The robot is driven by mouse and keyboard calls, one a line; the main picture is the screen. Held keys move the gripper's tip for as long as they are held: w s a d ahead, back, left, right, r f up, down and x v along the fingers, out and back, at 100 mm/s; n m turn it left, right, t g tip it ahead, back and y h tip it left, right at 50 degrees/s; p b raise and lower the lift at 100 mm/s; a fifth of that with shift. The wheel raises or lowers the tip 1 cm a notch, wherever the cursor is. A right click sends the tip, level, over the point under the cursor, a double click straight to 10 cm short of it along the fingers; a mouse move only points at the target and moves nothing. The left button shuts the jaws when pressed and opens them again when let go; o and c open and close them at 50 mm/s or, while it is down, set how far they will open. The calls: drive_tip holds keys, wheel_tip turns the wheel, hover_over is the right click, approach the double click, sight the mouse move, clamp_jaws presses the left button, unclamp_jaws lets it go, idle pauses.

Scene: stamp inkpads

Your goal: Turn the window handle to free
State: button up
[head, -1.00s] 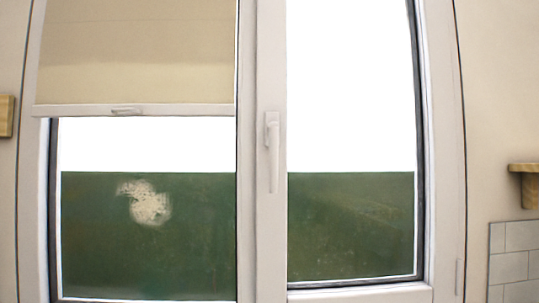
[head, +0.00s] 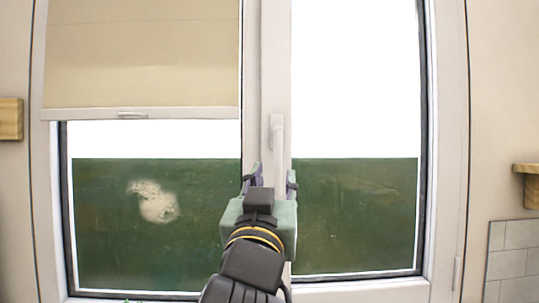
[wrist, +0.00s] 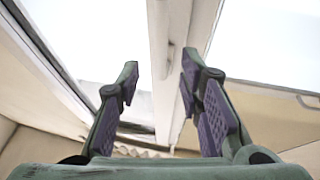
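The white window handle (head: 278,140) sits on the middle frame of the window in the head view, its lever hanging straight down. Its lower end is hidden by my gripper. My gripper (head: 272,178) is in front of the lower part of the lever, with one finger on each side of it in the picture. In the wrist view my gripper (wrist: 160,75) is open, its two fingers well apart. The white middle frame (wrist: 168,100) runs between them there. I see no contact with the handle, and how deep the fingers reach is hard to tell.
A beige roller blind (head: 142,55) covers the upper left pane. A wooden shelf (head: 527,169) is on the right wall, with grey tiles (head: 512,262) below it. Another wooden piece (head: 11,119) is at the left edge. Both sides of the handle look free.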

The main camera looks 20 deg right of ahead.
sight(277, 161)
drive_tip(key=p+x, duration=0.2)
drive_tip(key=x, duration=0.6)
drive_tip(key=shift+w+r, duration=0.1)
drive_tip(key=shift+w, duration=0.1)
drive_tip(key=shift+c, duration=0.6)
clamp_jaws()
